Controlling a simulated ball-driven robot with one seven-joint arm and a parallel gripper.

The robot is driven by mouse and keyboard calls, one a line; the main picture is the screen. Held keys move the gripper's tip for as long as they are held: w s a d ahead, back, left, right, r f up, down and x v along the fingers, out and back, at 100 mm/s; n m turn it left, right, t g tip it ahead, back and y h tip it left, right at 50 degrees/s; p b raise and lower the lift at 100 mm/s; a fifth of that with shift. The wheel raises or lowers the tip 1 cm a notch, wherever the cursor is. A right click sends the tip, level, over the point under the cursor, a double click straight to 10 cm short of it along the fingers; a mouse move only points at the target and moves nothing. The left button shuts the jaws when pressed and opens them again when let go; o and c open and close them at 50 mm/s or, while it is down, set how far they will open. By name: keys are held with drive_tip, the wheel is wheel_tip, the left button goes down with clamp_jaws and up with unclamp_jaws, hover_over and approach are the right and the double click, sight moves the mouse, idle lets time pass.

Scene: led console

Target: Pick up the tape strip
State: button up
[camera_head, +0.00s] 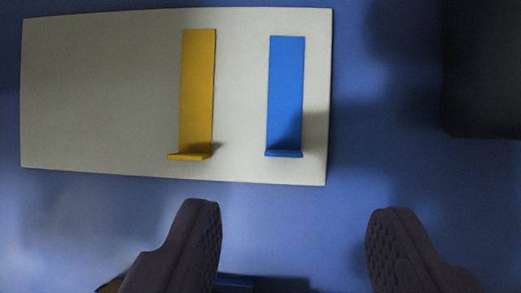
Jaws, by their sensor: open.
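Two tape strips lie on a pale cream board (100,95) in the upper left of the view. One is an orange-yellow strip (197,90), the other a blue strip (286,92) to its right. Each runs lengthwise up the picture and has a small raised tab at its lower end. My gripper (294,235) is open and empty. Its two dark fingers stand wide apart below the board's lower edge, apart from both strips. The blue strip is above the gap between the fingers; the orange strip is above the left finger.
A black block-like object (485,70) stands at the upper right. The blue surface (375,165) between it and the board is clear. A dark blue object (236,283), mostly cut off, shows at the bottom edge near the left finger.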

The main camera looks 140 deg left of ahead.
sight(285, 156)
drive_tip(key=b+x, duration=0.1)
drive_tip(key=x, duration=0.2)
drive_tip(key=b+x, duration=0.2)
drive_tip(key=s+b+x, duration=0.1)
drive_tip(key=x, duration=0.2)
drive_tip(key=shift+a+f, duration=0.2)
drive_tip(key=shift+f, duration=0.3)
drive_tip(key=shift+r, duration=0.1)
clamp_jaws()
